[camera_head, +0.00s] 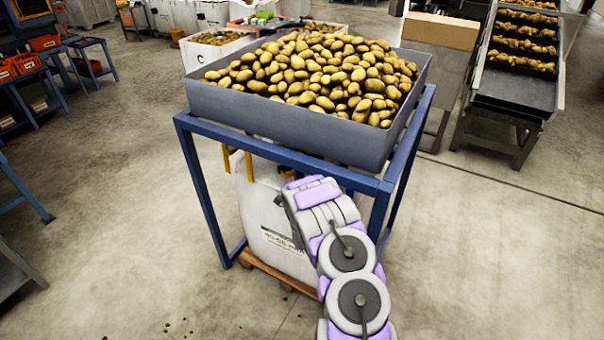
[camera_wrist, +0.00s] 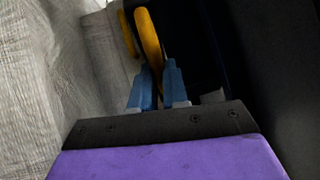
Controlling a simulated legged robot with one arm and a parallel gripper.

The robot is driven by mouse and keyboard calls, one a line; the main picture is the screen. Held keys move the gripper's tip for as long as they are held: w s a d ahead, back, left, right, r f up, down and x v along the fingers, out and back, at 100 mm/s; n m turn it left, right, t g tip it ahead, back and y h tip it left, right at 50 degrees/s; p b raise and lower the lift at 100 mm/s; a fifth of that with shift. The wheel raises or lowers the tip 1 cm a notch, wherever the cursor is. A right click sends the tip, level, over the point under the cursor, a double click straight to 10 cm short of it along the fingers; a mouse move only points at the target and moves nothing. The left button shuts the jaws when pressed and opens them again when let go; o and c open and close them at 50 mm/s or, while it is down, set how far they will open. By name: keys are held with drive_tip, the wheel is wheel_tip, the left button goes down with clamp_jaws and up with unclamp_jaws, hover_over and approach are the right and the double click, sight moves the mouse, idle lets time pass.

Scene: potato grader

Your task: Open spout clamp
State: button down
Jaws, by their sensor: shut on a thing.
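In the wrist view, my gripper (camera_wrist: 159,80) has its two blue fingers closed on a yellow curved piece, which looks like the handle of the spout clamp (camera_wrist: 149,38). A second yellow part (camera_wrist: 127,34) stands just left of it. White fabric lies to the left and a dark space lies behind. In the head view, my arm reaches under the grey hopper (camera_head: 290,125) heaped with potatoes, and hides my gripper. The spout is hidden under the hopper. Whether the clamp is open or closed cannot be told.
The hopper rests on a blue frame (camera_head: 207,200). A white bulk bag (camera_head: 268,225) stands under it on a wooden pallet (camera_head: 275,272). A conveyor (camera_head: 514,90) with potatoes is at the right, and blue stands (camera_head: 95,60) are at the left.

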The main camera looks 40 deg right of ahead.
drive_tip(key=shift+s+d+f+n+t+y, duration=0.1)
drive_tip(key=shift+s+f+n+t+y, duration=0.2)
drive_tip(key=shift+s+y, duration=0.25)
drive_tip(key=c, duration=1.4)
unclamp_jaws()
drive_tip(key=shift+w, duration=0.1)
drive_tip(key=shift+o, duration=1.4)
drive_tip(key=shift+r, duration=0.1)
drive_tip(key=b+v, duration=0.4)
drive_tip(key=v, duration=1.3)
